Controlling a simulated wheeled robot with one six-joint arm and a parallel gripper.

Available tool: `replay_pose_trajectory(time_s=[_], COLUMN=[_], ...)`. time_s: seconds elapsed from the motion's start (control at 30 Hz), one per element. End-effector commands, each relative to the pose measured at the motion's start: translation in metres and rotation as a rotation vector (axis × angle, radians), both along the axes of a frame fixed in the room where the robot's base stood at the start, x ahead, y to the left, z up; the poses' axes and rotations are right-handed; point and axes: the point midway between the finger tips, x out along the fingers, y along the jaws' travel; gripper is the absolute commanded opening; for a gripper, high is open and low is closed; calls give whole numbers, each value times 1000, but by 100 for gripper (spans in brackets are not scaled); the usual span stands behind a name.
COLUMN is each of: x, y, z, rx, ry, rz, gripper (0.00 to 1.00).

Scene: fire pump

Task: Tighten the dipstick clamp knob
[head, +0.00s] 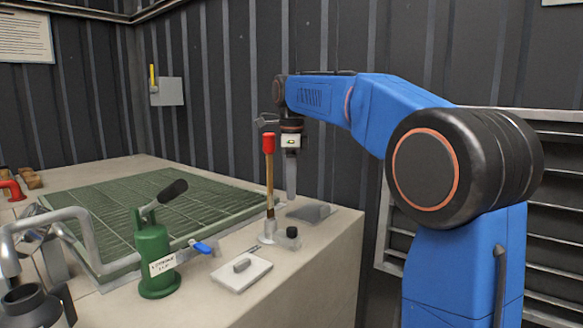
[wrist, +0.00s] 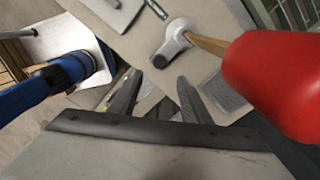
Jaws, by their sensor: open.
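A dipstick (head: 269,185) with a wooden shaft and red grip stands upright in a pale clamp (head: 268,238) near the bench's right end. A small black knob (head: 292,232) sits on a grey piece beside the clamp. My gripper (head: 291,194) points down above the bench, just right of the dipstick and above the knob, apart from it. In the wrist view my gripper (wrist: 157,98) has its fingers spread with nothing held. The red grip (wrist: 282,78) fills the right side there, and the clamp (wrist: 174,40) shows beyond the fingers.
A green cylinder (head: 153,255) with a black-handled lever, a blue-handled valve (head: 201,247) and a pale plate (head: 241,272) stand left. A green grating (head: 150,208) covers the middle. A ribbed dark wall is behind.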

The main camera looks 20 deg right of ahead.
Motion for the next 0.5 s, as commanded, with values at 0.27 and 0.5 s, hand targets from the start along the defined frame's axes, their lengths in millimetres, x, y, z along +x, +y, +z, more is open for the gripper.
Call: replay_pose_trajectory(time_s=[0.27,0.5], x=[1,0], y=[0,0], z=[42,54], rx=[0,0], ry=[0,0], rz=[0,0], gripper=[44,44])
